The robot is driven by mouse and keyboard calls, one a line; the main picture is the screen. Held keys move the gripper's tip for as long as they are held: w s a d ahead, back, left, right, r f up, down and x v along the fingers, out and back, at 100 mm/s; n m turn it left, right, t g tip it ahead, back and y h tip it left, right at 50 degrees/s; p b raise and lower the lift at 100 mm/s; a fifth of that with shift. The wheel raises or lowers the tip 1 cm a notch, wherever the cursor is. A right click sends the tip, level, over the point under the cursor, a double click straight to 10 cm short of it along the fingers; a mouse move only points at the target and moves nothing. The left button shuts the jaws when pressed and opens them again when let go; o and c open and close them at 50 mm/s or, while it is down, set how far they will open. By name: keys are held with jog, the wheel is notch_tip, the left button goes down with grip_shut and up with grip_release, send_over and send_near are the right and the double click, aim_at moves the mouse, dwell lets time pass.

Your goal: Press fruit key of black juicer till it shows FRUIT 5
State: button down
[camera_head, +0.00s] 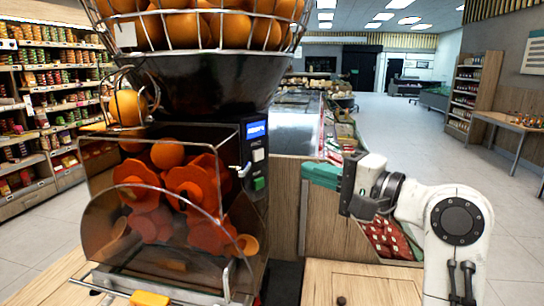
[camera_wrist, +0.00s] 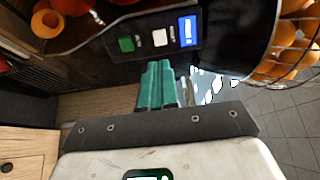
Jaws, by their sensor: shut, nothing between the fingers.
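The black juicer (camera_head: 215,85) stands at the left in the head view. Its control panel has a lit blue display (camera_head: 256,130), a white key (camera_head: 258,155) and a green key (camera_head: 259,183). In the wrist view the panel is at the top, with the display (camera_wrist: 187,31), white key (camera_wrist: 159,38) and green key (camera_wrist: 126,44) in a row. The display text is too small to read, and so are the key labels. My gripper (camera_head: 306,171) has green fingers, shut and empty, right of the panel and apart from it. In the wrist view the fingertips (camera_wrist: 157,66) point towards the white key.
Oranges (camera_head: 205,25) fill the wire basket on top of the juicer. A small metal tap (camera_head: 243,170) juts out left of the keys. A wooden counter (camera_head: 345,285) lies below my arm. A glass-topped display case (camera_head: 297,125) stands behind.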

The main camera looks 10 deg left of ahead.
aim_at(260, 155)
jog(key=p+x, duration=0.2)
jog(key=x, duration=0.8)
jog(key=shift+w+a, duration=0.1)
